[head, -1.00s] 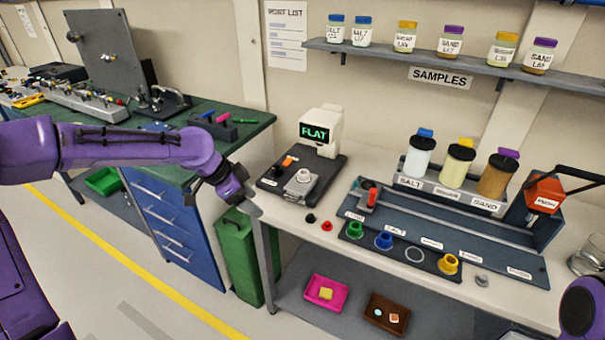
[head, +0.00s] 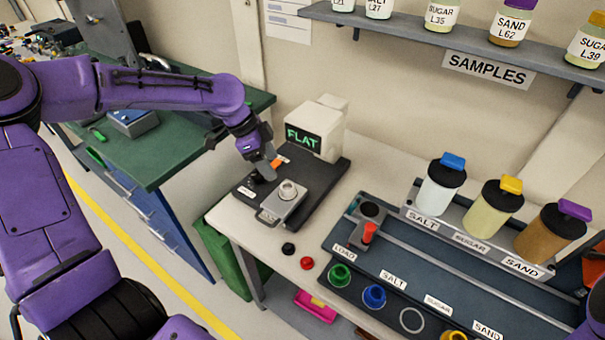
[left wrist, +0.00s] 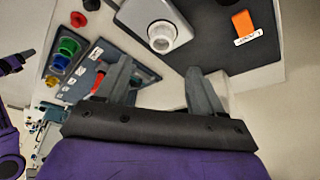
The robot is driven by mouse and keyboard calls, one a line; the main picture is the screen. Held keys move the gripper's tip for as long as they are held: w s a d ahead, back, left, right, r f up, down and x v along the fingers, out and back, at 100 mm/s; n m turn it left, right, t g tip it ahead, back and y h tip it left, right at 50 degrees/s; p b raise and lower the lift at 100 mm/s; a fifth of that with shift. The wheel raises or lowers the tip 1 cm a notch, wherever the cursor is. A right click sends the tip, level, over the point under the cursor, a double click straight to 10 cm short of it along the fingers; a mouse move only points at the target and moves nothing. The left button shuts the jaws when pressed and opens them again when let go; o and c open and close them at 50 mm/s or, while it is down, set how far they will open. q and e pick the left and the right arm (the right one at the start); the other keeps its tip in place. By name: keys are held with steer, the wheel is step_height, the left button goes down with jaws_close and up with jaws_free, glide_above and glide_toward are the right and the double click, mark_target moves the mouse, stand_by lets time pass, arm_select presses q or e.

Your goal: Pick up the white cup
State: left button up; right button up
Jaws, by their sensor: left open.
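The white cup (head: 288,190) stands upright on a small light-grey plate (head: 273,212) on the black base of the device with the "FLAT" screen (head: 304,138). In the left wrist view the white cup (left wrist: 162,37) shows from above, beyond the fingertips. My left gripper (head: 262,172) is just left of and above the cup, apart from it. In the left wrist view my left gripper (left wrist: 160,68) has its two fingers spread, with nothing between them.
Black (head: 288,249) and red (head: 307,263) knobs are on the bench front. A shelf of jars hangs above.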

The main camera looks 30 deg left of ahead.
mark_target(285, 184)
arm_select(q)
steer(key=f, duration=0.1)
steer(key=d+f, duration=0.1)
steer(key=f, duration=0.2)
steer(key=shift+s+d+p, duration=0.1)
steer(key=shift+d+p, duration=0.15)
steer(key=shift+p, duration=0.1)
steer(key=x, duration=0.3)
steer(key=w+p+x, duration=0.1)
steer(key=x, duration=0.1)
steer(key=shift+w+a+f, duration=0.15)
steer(key=shift+w+f, duration=0.05)
steer(key=shift+f, duration=0.1)
steer(key=shift+s, duration=0.15)
arm_select(e)
step_height(285, 184, up, 2)
steer(key=shift+s+r, duration=0.1)
arm_select(q)
steer(key=c, duration=1.2)
steer(key=shift+c, duration=0.3)
steer(key=shift+r, duration=0.1)
